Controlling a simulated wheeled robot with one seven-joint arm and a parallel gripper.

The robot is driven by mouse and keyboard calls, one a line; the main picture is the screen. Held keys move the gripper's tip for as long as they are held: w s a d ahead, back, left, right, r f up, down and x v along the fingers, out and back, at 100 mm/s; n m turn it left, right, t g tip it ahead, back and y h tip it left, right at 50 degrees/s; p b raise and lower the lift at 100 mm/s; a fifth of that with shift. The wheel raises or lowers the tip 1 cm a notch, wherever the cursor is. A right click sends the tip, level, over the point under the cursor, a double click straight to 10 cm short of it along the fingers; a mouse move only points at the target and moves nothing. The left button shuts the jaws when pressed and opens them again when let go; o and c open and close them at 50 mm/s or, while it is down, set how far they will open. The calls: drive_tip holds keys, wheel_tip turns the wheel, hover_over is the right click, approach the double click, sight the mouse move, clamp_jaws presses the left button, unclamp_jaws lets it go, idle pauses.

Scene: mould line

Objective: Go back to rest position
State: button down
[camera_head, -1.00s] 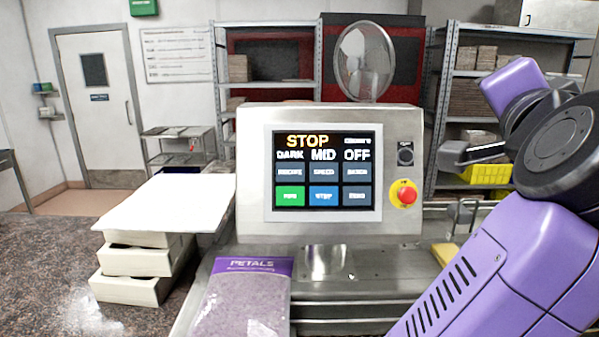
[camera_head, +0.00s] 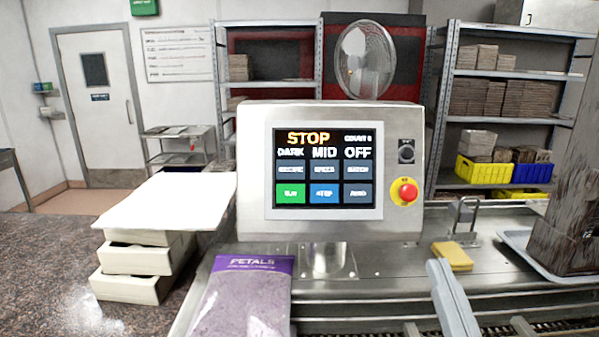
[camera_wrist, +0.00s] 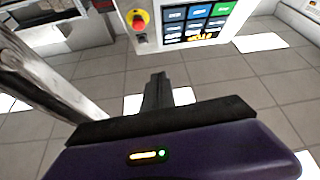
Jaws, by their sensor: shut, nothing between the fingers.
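My gripper (camera_wrist: 157,92) shows in the wrist view with its dark fingers together and nothing between them. It points over the tiled floor, apart from any object. The control panel (camera_head: 327,222) stands in the middle of the head view, its screen reading STOP, DARK, MID, OFF. In the head view my gripper and arm do not show.
A purple PETALS bag (camera_head: 240,300) lies in front of the panel. White boxes (camera_head: 130,289) are stacked at left under a white sheet (camera_head: 165,203). A yellow sponge (camera_head: 452,256) and a grey bar (camera_head: 453,300) are at right. A tray (camera_head: 520,243) bears a dark brown block (camera_head: 568,225).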

drive_tip(key=s+d+f+m+g+h, duration=0.1)
drive_tip(key=s+f+g, duration=0.7)
drive_tip(key=s+f, duration=1.8)
drive_tip(key=s+d+m, duration=0.1)
drive_tip(key=s, duration=0.3)
drive_tip(key=shift+s+d+f+g+h+b, duration=0.15)
drive_tip(key=shift+s+f+g+h+b, duration=0.15)
drive_tip(key=shift+s+f, duration=0.1)
